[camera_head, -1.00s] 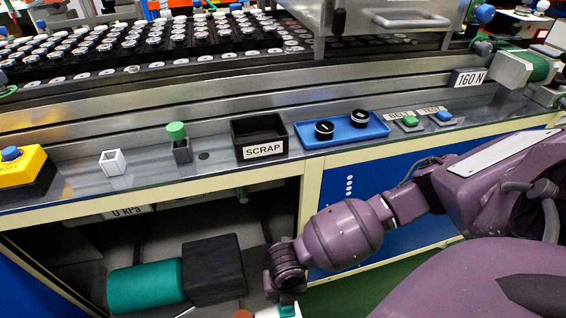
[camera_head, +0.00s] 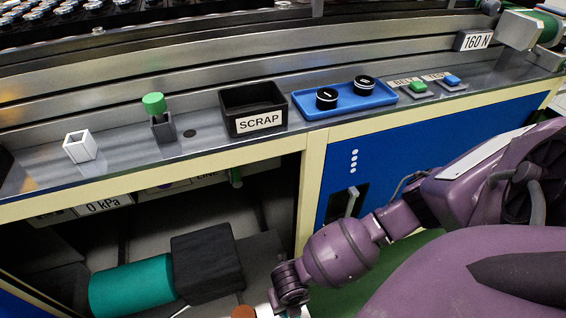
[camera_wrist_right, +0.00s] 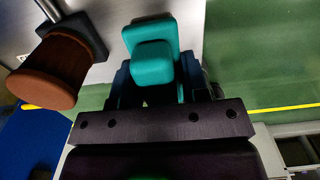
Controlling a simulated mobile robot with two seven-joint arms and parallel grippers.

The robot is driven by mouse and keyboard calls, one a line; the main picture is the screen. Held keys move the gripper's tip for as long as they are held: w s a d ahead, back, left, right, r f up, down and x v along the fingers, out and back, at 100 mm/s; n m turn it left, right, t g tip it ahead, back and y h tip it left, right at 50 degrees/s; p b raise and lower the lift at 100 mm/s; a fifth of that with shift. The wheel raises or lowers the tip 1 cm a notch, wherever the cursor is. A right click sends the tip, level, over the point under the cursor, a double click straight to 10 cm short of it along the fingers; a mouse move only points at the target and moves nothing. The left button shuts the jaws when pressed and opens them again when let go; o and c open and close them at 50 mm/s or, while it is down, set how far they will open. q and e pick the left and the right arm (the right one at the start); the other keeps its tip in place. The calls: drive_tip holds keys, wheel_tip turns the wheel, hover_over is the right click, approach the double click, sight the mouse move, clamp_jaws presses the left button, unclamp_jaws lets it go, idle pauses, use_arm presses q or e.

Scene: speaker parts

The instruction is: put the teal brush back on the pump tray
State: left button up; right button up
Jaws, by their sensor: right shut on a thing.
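The teal brush (camera_wrist_right: 150,55) is between the fingers of my right gripper (camera_wrist_right: 156,80), which is shut on it in the right wrist view. A pale grey surface (camera_wrist_right: 107,14), probably the pump tray, lies behind and beside the brush; I cannot tell whether they touch. In the head view my right wrist is at the bottom, at the cabinet opening, and the brush and fingertips are not clearly visible. The pump, a teal cylinder (camera_head: 132,286) joined to a black block (camera_head: 207,264), lies inside the cabinet. My left gripper is not in view.
A brown round knob (camera_wrist_right: 48,72) stands left of the brush; it also shows in the head view (camera_head: 243,312). The cabinet's cream post (camera_head: 311,195) and blue door panel (camera_head: 400,145) border the opening. The scrap bin (camera_head: 253,106) and blue tray (camera_head: 345,100) sit above.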

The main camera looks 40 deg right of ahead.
drive_tip(key=shift+f, duration=0.65)
wheel_tip(320, 180, down, 3)
drive_tip(key=shift+s+f+b, duration=0.1)
drive_tip(key=shift+f+b, duration=0.05)
drive_tip(key=shift+b, duration=0.7)
drive_tip(key=shift+f, duration=0.35)
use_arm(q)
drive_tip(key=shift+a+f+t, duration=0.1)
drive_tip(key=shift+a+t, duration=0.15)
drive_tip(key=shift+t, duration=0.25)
use_arm(e)
drive_tip(key=shift+w, duration=0.2)
drive_tip(key=shift+f, duration=0.1)
drive_tip(key=o, duration=1.1)
